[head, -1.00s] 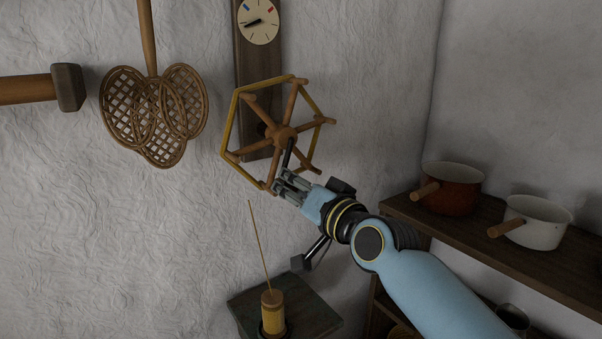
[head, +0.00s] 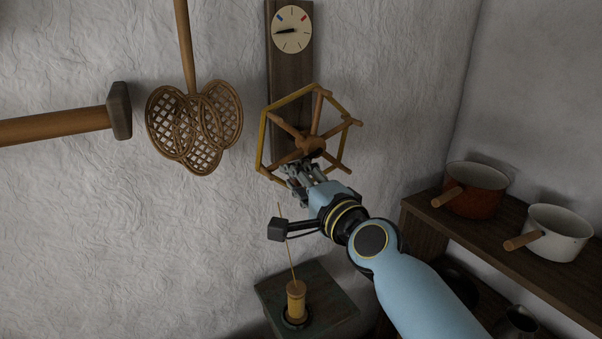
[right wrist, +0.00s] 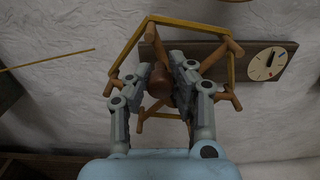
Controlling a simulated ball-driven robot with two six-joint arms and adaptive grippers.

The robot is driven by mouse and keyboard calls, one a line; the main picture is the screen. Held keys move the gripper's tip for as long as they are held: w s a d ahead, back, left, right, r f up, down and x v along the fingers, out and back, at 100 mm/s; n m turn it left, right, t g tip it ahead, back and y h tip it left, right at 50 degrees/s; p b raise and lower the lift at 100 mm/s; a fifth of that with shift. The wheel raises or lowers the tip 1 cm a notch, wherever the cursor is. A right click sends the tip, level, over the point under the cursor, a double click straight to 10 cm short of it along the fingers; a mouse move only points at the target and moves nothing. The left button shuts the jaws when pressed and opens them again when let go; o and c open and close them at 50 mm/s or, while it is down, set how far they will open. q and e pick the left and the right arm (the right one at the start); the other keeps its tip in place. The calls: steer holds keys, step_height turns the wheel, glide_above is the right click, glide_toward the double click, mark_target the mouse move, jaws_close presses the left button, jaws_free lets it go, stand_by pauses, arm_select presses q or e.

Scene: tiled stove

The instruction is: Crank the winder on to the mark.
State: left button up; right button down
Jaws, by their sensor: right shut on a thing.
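The winder (head: 312,146) is a wooden reel with several spokes and yellow yarn around them, mounted on a dark upright board (head: 290,75) on the wall. A round white dial (head: 292,30) sits above it, with a blue mark upper left and a red mark upper right; its black pointer points left. My right gripper (head: 306,170) is shut just below the hub, on the winder's crank, which its fingers mostly hide. In the right wrist view, a brown rounded part (right wrist: 159,80) shows between the fingers. My left gripper is out of view.
A carpet beater (head: 195,125) and a mallet (head: 118,110) are on the left. Yarn rises from a spool (head: 296,302) on a small stand (head: 335,310) below. A red pot (head: 476,190) and a white pot (head: 557,232) stand on the right shelf (head: 500,240).

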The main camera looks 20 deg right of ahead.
steer(key=shift+a+r+m+p, duration=0.15)
steer(key=shift+r+m+p, duration=0.55)
steer(key=shift+m, duration=0.3)
steer(key=c, duration=1.1)
jaws_free()
steer(key=shift+s+f, duration=0.1)
steer(key=shift+s, duration=0.3)
steer(key=s, duration=0.3)
steer(key=s+d, duration=0.1)
steer(key=s, duration=0.7)
steer(key=shift+d, duration=0.35)
